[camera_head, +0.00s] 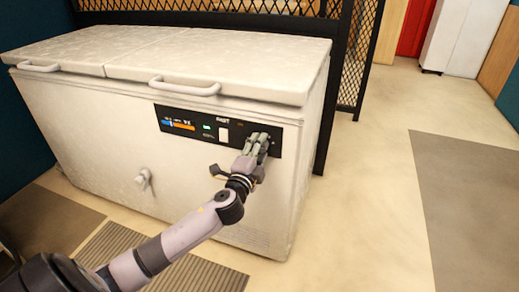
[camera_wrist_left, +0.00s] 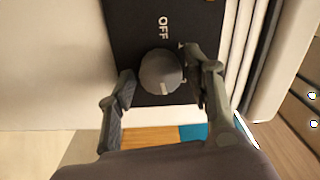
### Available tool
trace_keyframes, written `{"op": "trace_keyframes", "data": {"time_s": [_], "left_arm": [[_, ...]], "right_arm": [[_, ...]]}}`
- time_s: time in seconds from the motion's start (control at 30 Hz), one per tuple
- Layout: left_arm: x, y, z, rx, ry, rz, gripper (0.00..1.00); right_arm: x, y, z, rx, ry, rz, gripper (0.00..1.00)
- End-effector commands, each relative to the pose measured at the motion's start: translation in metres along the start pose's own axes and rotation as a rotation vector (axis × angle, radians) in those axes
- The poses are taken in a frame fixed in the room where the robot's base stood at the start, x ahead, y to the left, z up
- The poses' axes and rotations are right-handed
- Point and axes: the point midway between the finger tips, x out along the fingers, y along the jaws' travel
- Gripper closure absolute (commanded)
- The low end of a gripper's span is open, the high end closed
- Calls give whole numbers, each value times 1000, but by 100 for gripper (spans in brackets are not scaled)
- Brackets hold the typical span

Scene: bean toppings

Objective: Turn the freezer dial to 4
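The freezer dial (camera_wrist_left: 160,72) is a round grey knob on a black panel, with a pale mark at its lower edge in the left wrist view. The word OFF is printed above it there, and I see no number 4. My left gripper (camera_head: 259,142) has one finger on each side of the dial. A thin gap shows at the left finger; the right finger is very close to the knob or touching it. In the head view the gripper hides the dial at the right end of the control panel (camera_head: 180,124). My right gripper is not in view.
The white chest freezer (camera_head: 95,125) has two closed lids with handles (camera_head: 185,87). A drain knob (camera_head: 144,180) sticks out of its front. A black mesh partition (camera_head: 357,60) stands behind and to the right. Open floor (camera_head: 375,190) lies to the right.

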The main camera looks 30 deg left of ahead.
Motion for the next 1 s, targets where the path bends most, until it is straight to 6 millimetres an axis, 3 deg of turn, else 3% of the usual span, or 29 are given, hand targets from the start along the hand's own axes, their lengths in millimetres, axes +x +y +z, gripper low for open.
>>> {"op": "trace_keyframes", "data": {"time_s": [0.47,1.0], "left_arm": [[-7,1,0,0,1,2,46],[-100,2,0,-1,-1,3,46]], "right_arm": [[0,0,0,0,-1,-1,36],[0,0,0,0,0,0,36]]}}
